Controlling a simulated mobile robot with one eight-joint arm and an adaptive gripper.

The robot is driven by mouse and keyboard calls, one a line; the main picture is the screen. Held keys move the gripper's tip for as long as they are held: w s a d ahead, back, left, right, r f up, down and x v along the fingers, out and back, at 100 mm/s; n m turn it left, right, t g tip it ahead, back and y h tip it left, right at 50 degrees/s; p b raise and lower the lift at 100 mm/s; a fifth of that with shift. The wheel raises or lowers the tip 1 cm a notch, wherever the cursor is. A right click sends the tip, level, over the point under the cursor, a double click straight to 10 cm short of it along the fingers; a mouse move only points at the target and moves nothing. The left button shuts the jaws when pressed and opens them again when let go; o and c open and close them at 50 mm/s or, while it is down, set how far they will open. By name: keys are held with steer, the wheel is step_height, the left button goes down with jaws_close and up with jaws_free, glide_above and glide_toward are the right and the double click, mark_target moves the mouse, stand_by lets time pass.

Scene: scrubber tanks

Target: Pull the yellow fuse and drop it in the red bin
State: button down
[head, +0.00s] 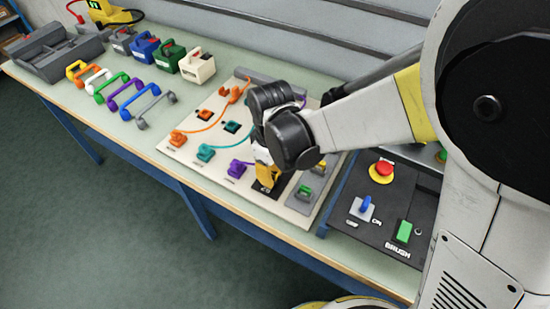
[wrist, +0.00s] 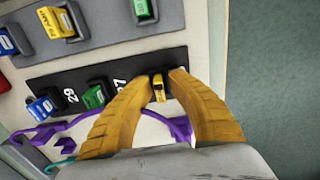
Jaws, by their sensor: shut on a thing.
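In the wrist view, my gripper (wrist: 160,82) has its two yellow fingers closed on a small yellow fuse (wrist: 158,88) at the end of a dark strip (wrist: 122,70) on the panel. I cannot tell whether the fuse is still seated or lifted. A second yellow fuse (wrist: 56,20) sits in a grey block of the panel. In the head view, my gripper (head: 266,178) is low over the front right of the white panel (head: 212,177), and the arm hides part of it. The held fuse is hidden there. No red bin is in view.
Blue (wrist: 40,108) and green fuses (wrist: 95,97) stand close beside the gripper. Orange, teal and purple plugs with cables cover the panel. A black control box (head: 385,230) with a red button (head: 382,171) stands to the right. Coloured handles (head: 120,92) and blocks fill the bench's left.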

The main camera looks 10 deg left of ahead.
mark_target(272, 172)
steer(key=c, duration=0.6)
jaws_free()
step_height(272, 172, up, 12)
